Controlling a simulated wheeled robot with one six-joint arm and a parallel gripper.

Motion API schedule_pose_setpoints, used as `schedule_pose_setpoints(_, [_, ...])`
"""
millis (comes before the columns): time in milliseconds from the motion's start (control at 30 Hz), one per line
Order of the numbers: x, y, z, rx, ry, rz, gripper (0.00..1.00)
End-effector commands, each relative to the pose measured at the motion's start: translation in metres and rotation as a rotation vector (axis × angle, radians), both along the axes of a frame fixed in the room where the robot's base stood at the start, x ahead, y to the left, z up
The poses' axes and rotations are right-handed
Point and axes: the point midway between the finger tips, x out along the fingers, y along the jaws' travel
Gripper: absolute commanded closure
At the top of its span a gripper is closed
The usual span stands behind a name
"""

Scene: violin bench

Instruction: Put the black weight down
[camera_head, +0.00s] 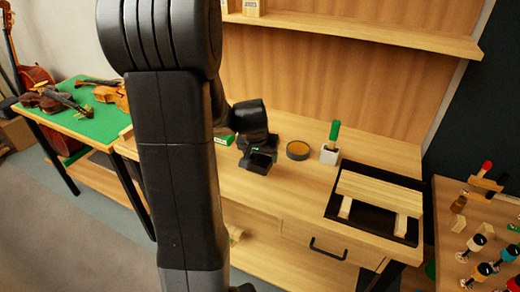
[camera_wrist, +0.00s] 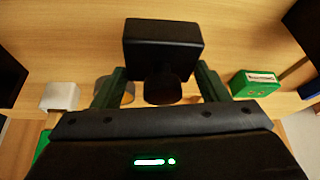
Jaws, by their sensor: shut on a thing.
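The black weight (camera_head: 257,163) is a dark block with a knob, over the middle of the wooden bench in the head view. In the wrist view the weight (camera_wrist: 163,42) is at top centre, with its knob pointing toward my gripper. My gripper (camera_wrist: 163,84) is shut on the knob, one green-grey finger on each side. In the head view my gripper (camera_head: 256,147) is above the weight and partly hidden by my own arm. I cannot tell whether the underside of the weight touches the bench.
Right of the weight are a round tin (camera_head: 298,150) and a white holder (camera_head: 329,155) with a green-handled tool. A green box (camera_head: 224,139) is to the left. A wooden board (camera_head: 380,191) rests on blocks on a dark mat. Bare bench (camera_head: 297,185) lies in front.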

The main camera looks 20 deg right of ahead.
Motion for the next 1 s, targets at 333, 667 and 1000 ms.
schedule_pose_setpoints(333, [0.0,0.0,-0.034,-0.001,-0.001,0.001,0.95])
schedule_pose_setpoints(667, [0.001,0.0,-0.036,-0.001,-0.003,0.001,0.95])
schedule_pose_setpoints(1000, [0.0,0.0,-0.037,0.0,0.001,0.001,0.1])
